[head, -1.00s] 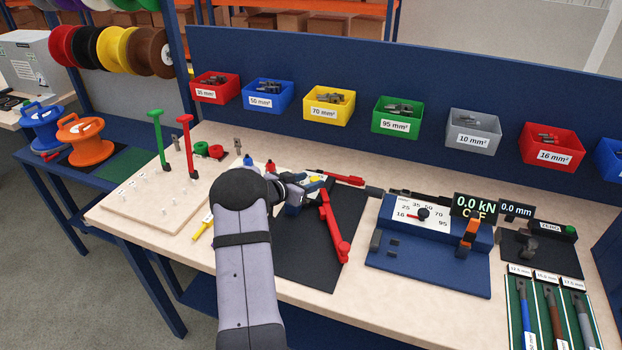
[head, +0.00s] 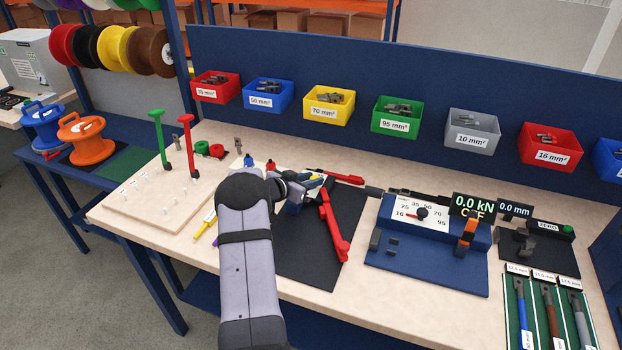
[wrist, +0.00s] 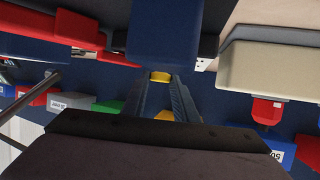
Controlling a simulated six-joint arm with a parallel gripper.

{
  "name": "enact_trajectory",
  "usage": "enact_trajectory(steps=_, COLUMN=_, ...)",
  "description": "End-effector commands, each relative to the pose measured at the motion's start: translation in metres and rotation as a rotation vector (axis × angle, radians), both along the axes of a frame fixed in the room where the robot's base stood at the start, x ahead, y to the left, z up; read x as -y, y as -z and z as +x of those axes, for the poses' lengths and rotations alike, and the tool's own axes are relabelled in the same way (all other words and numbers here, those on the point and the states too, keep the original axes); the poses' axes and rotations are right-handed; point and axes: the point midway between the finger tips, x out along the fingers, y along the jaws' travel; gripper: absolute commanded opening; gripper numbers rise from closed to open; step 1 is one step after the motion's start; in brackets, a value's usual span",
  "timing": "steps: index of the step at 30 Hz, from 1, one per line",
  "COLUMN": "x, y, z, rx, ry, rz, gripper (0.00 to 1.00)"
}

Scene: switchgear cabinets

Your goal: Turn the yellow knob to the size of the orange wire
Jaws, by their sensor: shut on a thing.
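The yellow knob (wrist: 160,77) shows between the fingertips of my gripper (wrist: 160,88) in the wrist view. My gripper is shut on it. In the head view my gripper (head: 304,185) is at the blue tool on the black mat, and my arm covers part of it. A small yellow patch (head: 315,182) shows there. The knob's marks and setting cannot be read. An orange spool (head: 86,138) stands at the left beside a blue one. Its white label is too small to read.
Red-handled tool (head: 333,226) lies on the black mat (head: 310,268). A blue press (head: 425,270) with a numbered dial (head: 422,214) stands to the right. Labelled bins, including a yellow 70 mm² bin (head: 329,104), line the back panel. A pegged board (head: 150,210) lies left.

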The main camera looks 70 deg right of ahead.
Motion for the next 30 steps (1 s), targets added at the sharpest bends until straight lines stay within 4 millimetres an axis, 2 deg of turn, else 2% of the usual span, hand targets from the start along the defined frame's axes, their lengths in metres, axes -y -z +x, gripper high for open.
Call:
enact_trajectory(steps=2, x=0.0015, y=-0.0057, z=0.0016, rx=0.0, ry=0.033, rz=-0.005, gripper=0.04)
enact_trajectory(steps=16, x=0.0006, y=-0.0024, z=0.0014, rx=0.0, ry=0.087, rz=-0.002, gripper=0.04)
enact_trajectory(steps=17, x=0.0006, y=-0.0024, z=0.0014, rx=0.0, ry=0.087, rz=-0.002, gripper=0.31)
enact_trajectory(steps=18, x=0.0005, y=-0.0023, z=0.0014, rx=-0.001, ry=0.087, rz=-0.002, gripper=0.41)
enact_trajectory(steps=30, x=-0.0021, y=-0.0023, z=0.003, rx=0.0, ry=0.085, rz=0.0, gripper=0.43)
